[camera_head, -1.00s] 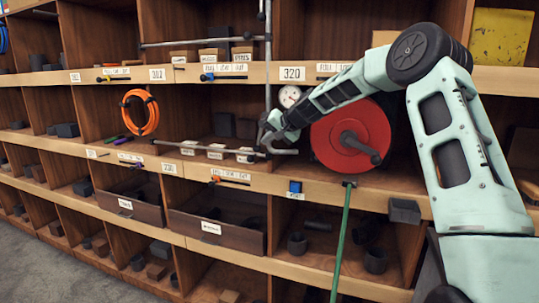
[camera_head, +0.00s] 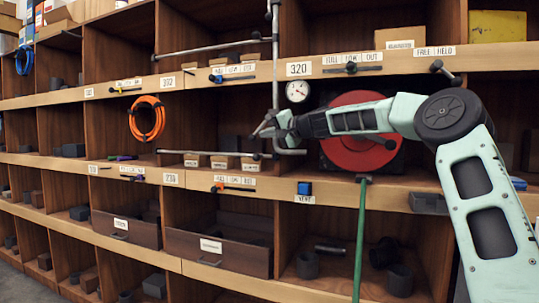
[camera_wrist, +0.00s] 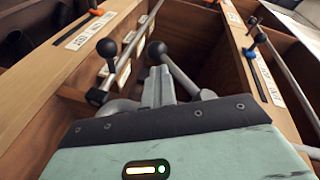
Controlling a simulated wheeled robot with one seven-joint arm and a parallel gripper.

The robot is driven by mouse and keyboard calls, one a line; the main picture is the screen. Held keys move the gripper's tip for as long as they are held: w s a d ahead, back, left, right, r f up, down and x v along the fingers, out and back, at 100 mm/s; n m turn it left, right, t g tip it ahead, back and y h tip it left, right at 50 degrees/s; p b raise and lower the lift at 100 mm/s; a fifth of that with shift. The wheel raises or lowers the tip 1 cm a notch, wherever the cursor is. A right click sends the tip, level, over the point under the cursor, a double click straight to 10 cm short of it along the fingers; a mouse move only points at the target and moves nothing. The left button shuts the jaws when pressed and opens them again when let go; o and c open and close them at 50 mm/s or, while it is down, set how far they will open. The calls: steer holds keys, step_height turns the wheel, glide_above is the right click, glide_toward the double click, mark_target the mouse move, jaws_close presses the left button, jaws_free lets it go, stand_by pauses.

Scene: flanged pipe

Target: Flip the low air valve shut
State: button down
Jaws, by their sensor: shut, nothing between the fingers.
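A grey metal pipe (camera_head: 274,60) runs upright in front of the shelf, with side branches carrying small valves. A lower branch (camera_head: 215,154) has a dark valve part (camera_head: 257,156) near the upright pipe. I cannot tell which valve is the low air one. My gripper (camera_head: 264,127) is beside the upright pipe, above the lower branch. In the wrist view my gripper (camera_wrist: 157,88) is shut and empty. Two levers with black ball knobs stand close to it, a left knob (camera_wrist: 106,47) and a right knob (camera_wrist: 155,48). Whether the fingers touch a lever is unclear.
A pressure gauge (camera_head: 297,91) is right of the pipe. A red reel (camera_head: 358,140) sits behind my arm, with a green hose (camera_head: 360,235) hanging below. Shelf edges and dividers surround the pipe. A blue part (camera_head: 304,188) is on the lower ledge.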

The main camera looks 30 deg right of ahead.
mark_target(259, 130)
steer(key=t+b, duration=0.2)
steer(key=b, duration=0.3)
steer(key=w+a+m+t+y+b, duration=0.1)
steer(key=b, duration=0.4)
steer(key=w+m+t+b, duration=0.1)
steer(key=t+b, duration=0.1)
steer(key=b, duration=0.3)
steer(key=shift+a+r+t+y, duration=0.3)
steer(key=shift+a+r+y, duration=0.05)
steer(key=shift+r+y, duration=0.05)
steer(key=shift+w+a+r+b, duration=0.15)
steer(key=shift+r+b, duration=0.1)
steer(key=shift+b, duration=0.35)
steer(key=shift+w+a+r, duration=0.15)
steer(key=shift+w+r, duration=0.05)
steer(key=shift+r, duration=0.25)
steer(key=shift+f, duration=0.15)
